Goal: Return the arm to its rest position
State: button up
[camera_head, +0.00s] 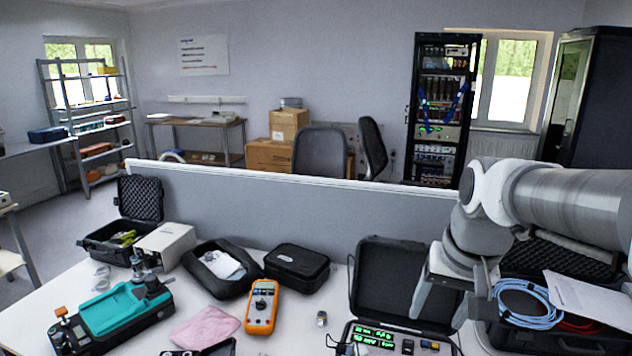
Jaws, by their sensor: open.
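My arm (565,200) comes in from the right edge, bent at a white and grey joint, with its end pointing down. My gripper (450,308) is open, in front of the right part of the open black case (385,283) with a lit green display panel. No object shows between its fingers. Whether the fingertips touch anything below cannot be told.
The white table (285,325) holds an orange meter (261,307), a pink cloth (205,327), a teal-topped device (112,310), black cases (297,267) and coiled blue cable (527,303) beside my gripper. A grey partition (290,212) stands along the back.

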jog(key=s+a+n+t, duration=0.2)
jog(key=s+a+n, duration=0.1)
jog(key=s, duration=0.8)
jog(key=shift+s+a+f, duration=0.15)
jog(key=shift+a+f, duration=0.3)
jog(key=shift+a, duration=0.15)
dwell(0.7)
